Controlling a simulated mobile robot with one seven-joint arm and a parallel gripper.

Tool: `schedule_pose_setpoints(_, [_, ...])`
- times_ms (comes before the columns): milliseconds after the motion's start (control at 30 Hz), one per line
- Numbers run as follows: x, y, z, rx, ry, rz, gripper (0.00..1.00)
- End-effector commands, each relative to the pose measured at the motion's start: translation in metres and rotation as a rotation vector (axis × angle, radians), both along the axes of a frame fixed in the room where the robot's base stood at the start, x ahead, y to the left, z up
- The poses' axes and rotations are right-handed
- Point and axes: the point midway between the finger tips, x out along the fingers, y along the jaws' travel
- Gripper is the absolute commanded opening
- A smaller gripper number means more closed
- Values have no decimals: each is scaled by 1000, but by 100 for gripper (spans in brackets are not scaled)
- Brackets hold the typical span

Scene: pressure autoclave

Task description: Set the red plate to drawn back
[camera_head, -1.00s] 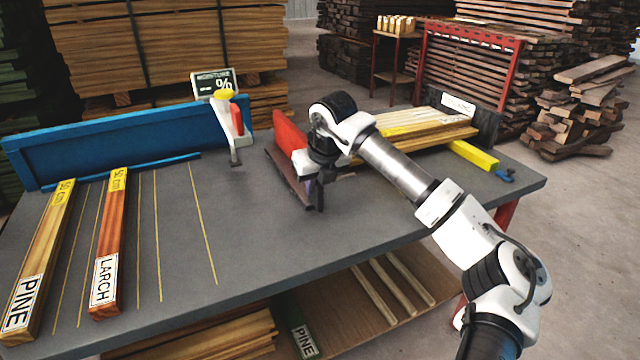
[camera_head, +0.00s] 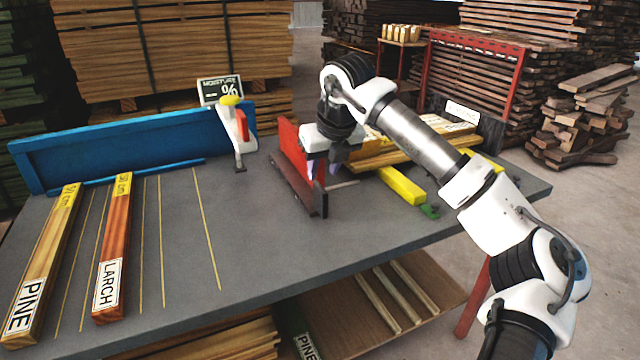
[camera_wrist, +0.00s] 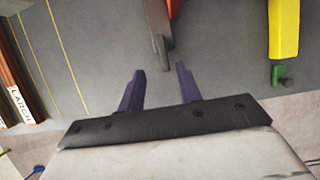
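The red plate (camera_head: 288,136) stands upright on the grey bench, with a dark brown rail (camera_head: 295,186) along its left side. My gripper (camera_head: 317,172) is over the right part of the plate, pointing down, and hides some of it. In the wrist view my gripper's two purple fingers (camera_wrist: 160,86) are apart with nothing between them. A small piece of the red plate (camera_wrist: 175,8) shows at the top edge there, beyond the fingertips. I cannot tell from the head view whether a finger touches the plate.
Yellow bars, one with a green knob (camera_head: 430,211), and stacked boards (camera_head: 440,140) lie to the right. PINE (camera_head: 42,265) and LARCH (camera_head: 113,245) boards lie at left. The middle bench is clear.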

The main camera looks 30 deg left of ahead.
Motion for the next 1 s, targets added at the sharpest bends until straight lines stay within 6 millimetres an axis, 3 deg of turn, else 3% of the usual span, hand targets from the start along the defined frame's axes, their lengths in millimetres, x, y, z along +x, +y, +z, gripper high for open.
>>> schedule_pose_setpoints(100, [-5,-8,23,0,-3,-2,35])
schedule_pose_setpoints(333, [-12,-15,47,0,0,0,35])
schedule_pose_setpoints(867, [-13,-16,50,1,1,-1,35])
schedule_pose_setpoints(1000, [-24,-2,46,34,22,47,35])
